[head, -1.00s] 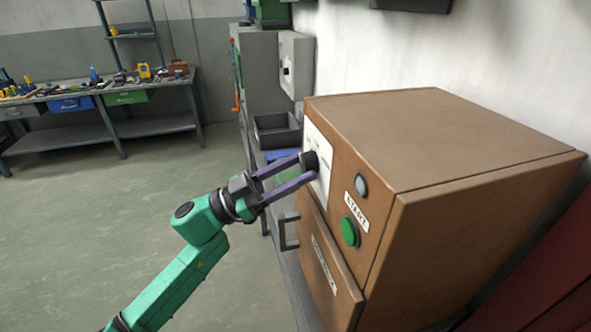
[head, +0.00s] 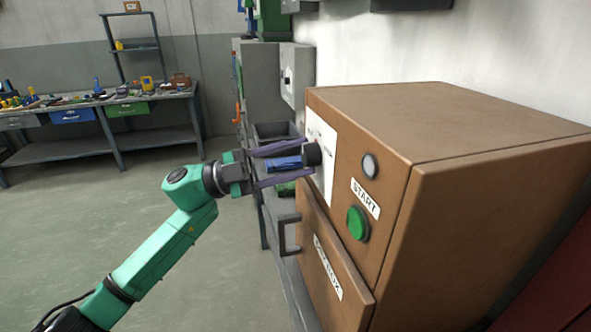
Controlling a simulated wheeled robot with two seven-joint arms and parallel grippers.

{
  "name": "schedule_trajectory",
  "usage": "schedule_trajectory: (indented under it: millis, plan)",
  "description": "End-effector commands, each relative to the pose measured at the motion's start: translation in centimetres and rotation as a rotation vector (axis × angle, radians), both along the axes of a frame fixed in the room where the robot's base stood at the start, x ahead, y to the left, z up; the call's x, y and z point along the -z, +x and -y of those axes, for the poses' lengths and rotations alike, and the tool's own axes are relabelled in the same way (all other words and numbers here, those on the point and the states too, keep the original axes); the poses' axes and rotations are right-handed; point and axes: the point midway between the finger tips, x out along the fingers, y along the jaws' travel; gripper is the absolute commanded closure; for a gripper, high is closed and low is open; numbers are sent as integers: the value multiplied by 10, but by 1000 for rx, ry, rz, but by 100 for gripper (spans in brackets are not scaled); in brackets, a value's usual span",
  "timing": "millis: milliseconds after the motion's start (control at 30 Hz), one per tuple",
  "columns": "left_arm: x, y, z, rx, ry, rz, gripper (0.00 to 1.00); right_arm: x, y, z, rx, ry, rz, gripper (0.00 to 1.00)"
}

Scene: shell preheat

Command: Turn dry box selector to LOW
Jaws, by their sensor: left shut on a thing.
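The brown dry box (head: 350,190) stands on the right, its front panel facing left. Its black selector knob (head: 312,154) sits on a white label plate (head: 325,182); the gripper and the steep angle leave the markings unreadable, so I cannot tell the setting. My left gripper (head: 308,158) reaches in from the left, its two purple fingers shut on the knob, one above and one below. My right gripper is not in view.
A green START button (head: 357,223) and a grey round lamp (head: 370,166) are right of the selector. A door with a dark handle (head: 289,235) is below. A grey tray (head: 272,132) lies behind the gripper. A workbench (head: 100,100) stands far left; open floor lies between.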

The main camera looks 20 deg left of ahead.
Motion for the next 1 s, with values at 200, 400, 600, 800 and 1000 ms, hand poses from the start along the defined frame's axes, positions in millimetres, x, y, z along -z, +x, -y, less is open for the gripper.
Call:
schedule_trajectory:
  millis: [200, 400, 600, 800, 1000]
  plan:
    - [-1, 2, -1, -2, 88, 139, 100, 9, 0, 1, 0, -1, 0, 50]
    - [-2, 2, -1, -2, 143, 223, 100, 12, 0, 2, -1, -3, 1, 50]
    - [-3, 3, -1, -1, 170, 265, 100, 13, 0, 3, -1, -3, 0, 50]
    - [-3, 2, -1, -1, 177, 276, 100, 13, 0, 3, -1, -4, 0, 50]
    - [-3, 2, -1, -1, 175, 276, 100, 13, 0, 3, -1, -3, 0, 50]
